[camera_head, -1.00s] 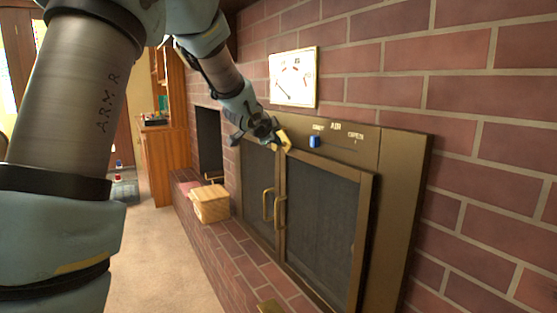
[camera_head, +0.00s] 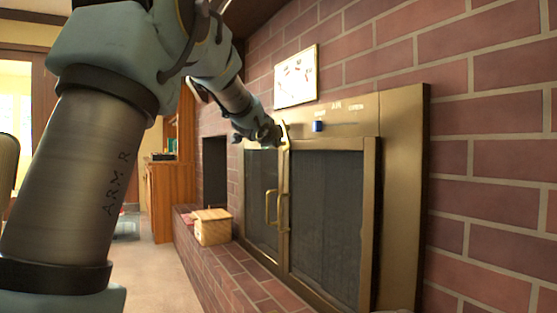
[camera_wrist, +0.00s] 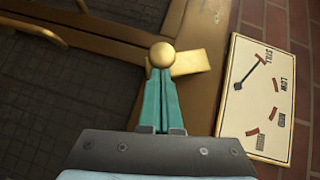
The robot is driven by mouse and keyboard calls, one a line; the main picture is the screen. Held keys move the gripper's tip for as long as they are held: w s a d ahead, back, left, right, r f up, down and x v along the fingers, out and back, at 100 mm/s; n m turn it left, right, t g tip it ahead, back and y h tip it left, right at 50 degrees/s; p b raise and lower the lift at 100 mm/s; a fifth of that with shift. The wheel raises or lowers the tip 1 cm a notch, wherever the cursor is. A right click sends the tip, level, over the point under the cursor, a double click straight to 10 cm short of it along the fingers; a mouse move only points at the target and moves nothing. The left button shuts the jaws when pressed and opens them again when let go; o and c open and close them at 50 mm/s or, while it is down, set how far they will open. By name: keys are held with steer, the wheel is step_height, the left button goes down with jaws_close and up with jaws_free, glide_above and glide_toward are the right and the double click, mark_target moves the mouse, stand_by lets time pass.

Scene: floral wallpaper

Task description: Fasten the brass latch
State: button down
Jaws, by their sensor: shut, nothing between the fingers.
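The brass latch (camera_head: 285,133) sits at the top of the fireplace doors, where the two frames meet. In the wrist view it shows as a round brass knob (camera_wrist: 162,54) with a flat brass plate (camera_wrist: 192,62) reaching from it towards the dial sign. My gripper (camera_wrist: 160,72) is shut and empty, its teal fingertips right at the knob; I cannot tell if they touch it. In the head view my gripper (camera_head: 278,140) is beside the latch and partly hides it. The left door (camera_head: 262,190) and right door (camera_head: 328,220) look closed.
Brass door handles (camera_head: 275,208) stick out below the latch. A blue slider knob (camera_head: 318,126) is on the panel above the right door. A dial sign (camera_wrist: 258,98) hangs on the brick wall. A wooden box (camera_head: 211,228) sits on the brick hearth.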

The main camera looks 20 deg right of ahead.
steer(key=shift+m+t+h, duration=0.4)
steer(key=shift+m+t, duration=0.4)
steer(key=shift+t, duration=0.1)
steer(key=shift+w+a+f+b, duration=0.15)
steer(key=shift+w+f+b, duration=0.6)
steer(key=shift+b, duration=1.65)
steer(key=shift+w+a+f+b, duration=0.15)
steer(key=shift+w+f+b, duration=0.6)
steer(key=shift+b, duration=1.6)
steer(key=shift+f, duration=0.1)
